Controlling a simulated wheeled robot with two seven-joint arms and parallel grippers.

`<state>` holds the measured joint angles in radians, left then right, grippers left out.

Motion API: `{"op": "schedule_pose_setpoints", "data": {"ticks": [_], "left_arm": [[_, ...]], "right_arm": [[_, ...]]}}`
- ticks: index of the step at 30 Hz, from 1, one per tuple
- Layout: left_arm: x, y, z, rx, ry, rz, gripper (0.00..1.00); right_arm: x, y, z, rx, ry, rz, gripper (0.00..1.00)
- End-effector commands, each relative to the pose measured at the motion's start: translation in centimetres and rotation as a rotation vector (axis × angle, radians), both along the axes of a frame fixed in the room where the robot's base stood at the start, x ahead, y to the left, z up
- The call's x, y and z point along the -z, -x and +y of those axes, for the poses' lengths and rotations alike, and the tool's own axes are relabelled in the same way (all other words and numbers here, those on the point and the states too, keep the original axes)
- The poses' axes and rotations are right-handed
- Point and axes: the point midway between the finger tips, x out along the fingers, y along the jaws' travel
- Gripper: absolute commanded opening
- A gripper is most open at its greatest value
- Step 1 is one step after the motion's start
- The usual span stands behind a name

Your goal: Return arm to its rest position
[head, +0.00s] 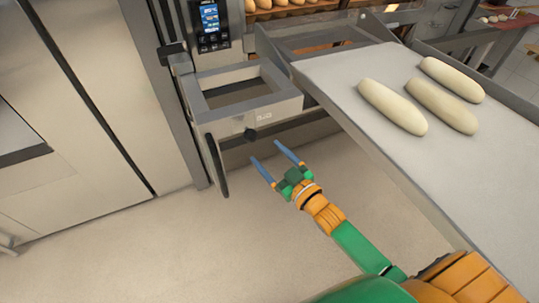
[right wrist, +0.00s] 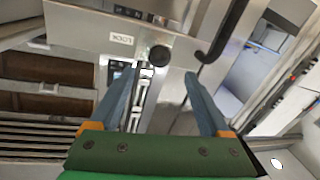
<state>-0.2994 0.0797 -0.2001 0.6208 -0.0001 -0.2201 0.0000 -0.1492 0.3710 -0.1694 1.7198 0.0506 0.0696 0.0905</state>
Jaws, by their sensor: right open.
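My right gripper (head: 276,168) is open and empty in the head view, over bare floor below and in front of the oven's metal lock assembly. Its two blue fingers are spread apart. In the right wrist view the same gripper (right wrist: 158,105) shows its fingers wide apart with nothing held between them. A metal housing (head: 285,97) with a dark round knob (head: 250,134) stands just beyond the fingertips. In the right wrist view, the knob (right wrist: 160,56) and a LOCK label (right wrist: 122,39) show beyond the fingers. My left gripper is not in view.
A pale loading belt (head: 330,72) with three dough loaves (head: 392,106) lies to the right of my right arm. A dark curved handle (head: 217,165) hangs at the housing's left. A control panel (head: 210,22) is above. Open floor (head: 130,260) lies at lower left.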

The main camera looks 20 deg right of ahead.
Motion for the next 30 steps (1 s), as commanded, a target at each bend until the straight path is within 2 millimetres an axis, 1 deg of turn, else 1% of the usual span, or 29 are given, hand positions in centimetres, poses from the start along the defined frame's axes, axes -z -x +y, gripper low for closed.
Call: {"op": "schedule_pose_setpoints", "data": {"ticks": [8, 10, 11, 13, 14, 15, 17, 18, 20, 21, 23, 24, 25, 27, 30], "left_arm": [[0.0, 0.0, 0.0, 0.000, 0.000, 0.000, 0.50], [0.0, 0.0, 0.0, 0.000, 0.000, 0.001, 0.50], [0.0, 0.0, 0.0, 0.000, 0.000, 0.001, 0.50], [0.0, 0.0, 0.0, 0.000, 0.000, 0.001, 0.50], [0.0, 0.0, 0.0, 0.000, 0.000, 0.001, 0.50], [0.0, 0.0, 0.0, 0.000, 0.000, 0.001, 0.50], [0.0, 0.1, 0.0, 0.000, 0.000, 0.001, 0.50], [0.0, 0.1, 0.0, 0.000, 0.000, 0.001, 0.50], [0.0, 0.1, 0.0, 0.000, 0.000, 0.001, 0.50], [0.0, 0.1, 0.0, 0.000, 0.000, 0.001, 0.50], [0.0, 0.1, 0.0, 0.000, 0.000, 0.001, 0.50], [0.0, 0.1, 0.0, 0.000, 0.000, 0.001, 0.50], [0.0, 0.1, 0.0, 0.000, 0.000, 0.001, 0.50], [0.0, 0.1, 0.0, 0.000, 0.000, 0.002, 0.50], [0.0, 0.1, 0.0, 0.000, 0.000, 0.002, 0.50]], "right_arm": [[0.0, 0.0, 0.0, 0.000, 0.000, 0.000, 0.81], [0.7, 0.0, -0.1, 0.005, 0.001, 0.017, 0.81], [1.6, 0.1, -0.3, 0.013, 0.003, 0.041, 0.81], [5.6, 0.8, -0.9, 0.043, 0.014, 0.145, 0.81], [8.1, 1.5, -1.3, 0.061, 0.020, 0.211, 0.81], [11.9, 2.8, -1.8, 0.086, 0.031, 0.314, 0.81], [17.7, 5.8, -2.4, 0.120, 0.049, 0.481, 0.81], [21.3, 8.2, -2.7, 0.138, 0.063, 0.592, 0.81], [26.1, 12.5, -2.9, 0.160, 0.083, 0.755, 0.81], [29.0, 15.8, -2.9, 0.170, 0.096, 0.865, 0.81], [32.5, 20.8, -2.7, 0.179, 0.116, 1.019, 0.81], [34.2, 24.2, -2.5, 0.181, 0.130, 1.114, 0.81], [35.3, 26.5, -2.3, 0.181, 0.139, 1.179, 0.81], [36.9, 31.3, -1.9, 0.178, 0.158, 1.305, 0.81], [37.9, 35.8, -1.5, 0.171, 0.177, 1.422, 0.81]]}}
